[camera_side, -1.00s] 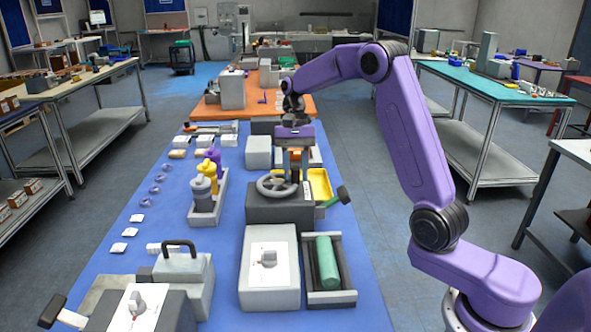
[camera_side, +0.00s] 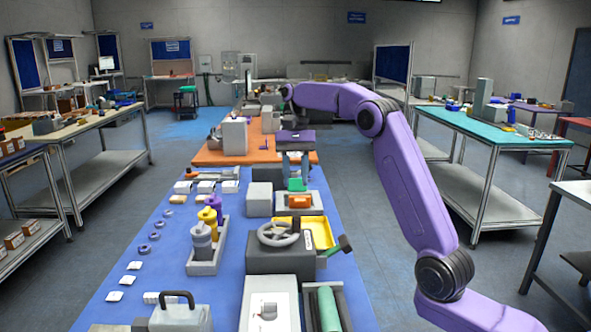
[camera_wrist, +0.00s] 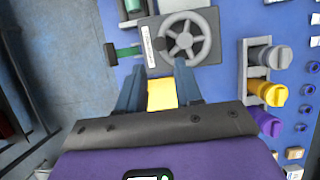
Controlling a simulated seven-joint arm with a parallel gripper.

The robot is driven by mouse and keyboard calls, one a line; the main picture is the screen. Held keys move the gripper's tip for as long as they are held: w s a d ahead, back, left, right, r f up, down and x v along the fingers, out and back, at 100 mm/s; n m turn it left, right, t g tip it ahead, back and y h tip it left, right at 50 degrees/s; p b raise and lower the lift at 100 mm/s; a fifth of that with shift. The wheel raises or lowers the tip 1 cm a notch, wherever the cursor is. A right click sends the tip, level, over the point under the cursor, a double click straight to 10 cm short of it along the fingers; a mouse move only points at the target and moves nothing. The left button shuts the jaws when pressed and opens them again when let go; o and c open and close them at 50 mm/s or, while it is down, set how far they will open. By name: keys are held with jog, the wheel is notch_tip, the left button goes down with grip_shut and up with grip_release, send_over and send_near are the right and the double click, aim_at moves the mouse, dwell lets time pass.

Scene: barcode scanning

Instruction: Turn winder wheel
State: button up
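The grey winder wheel (camera_side: 279,233) lies flat on top of a dark box (camera_side: 270,261) on the blue table. In the wrist view the spoked wheel (camera_wrist: 186,41) is at the top, beyond my fingertips and a little right. My gripper (camera_side: 295,158) is up and behind the wheel in the side view, apart from it. Its two fingers (camera_wrist: 158,72) are spread with nothing held between them. A yellow tray (camera_wrist: 161,93) shows below in the gap. A white label lies on the box beside the wheel.
A green lever with a black end (camera_side: 338,246) sticks out right of the box. A fixture with an orange block (camera_side: 299,200) and a green block (camera_side: 297,185) stands behind the wheel. A rack of bottles (camera_side: 204,262) stands left.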

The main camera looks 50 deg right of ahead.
jog(key=shift+w+d+r, duration=0.15)
jog(key=shift+d+r, duration=0.05)
jog(key=shift+r, duration=0.45)
jog(key=shift+a, duration=0.1)
jog(key=s+a+f+n+t+h, duration=0.1)
jog(key=s+a+f+n+h, duration=0.25)
jog(key=s+a+n, duration=0.8)
jog(key=s+f+n+t, duration=0.1)
jog(key=s+f+n, duration=0.3)
jog(key=s, duration=0.8)
jog(key=s+f+n+t, duration=0.1)
jog(key=s+f+n, duration=0.4)
jog(key=s, duration=0.7)
jog(key=shift+d+n+y, duration=0.15)
jog(key=shift+n+y, duration=0.2)
jog(key=shift+n, duration=0.2)
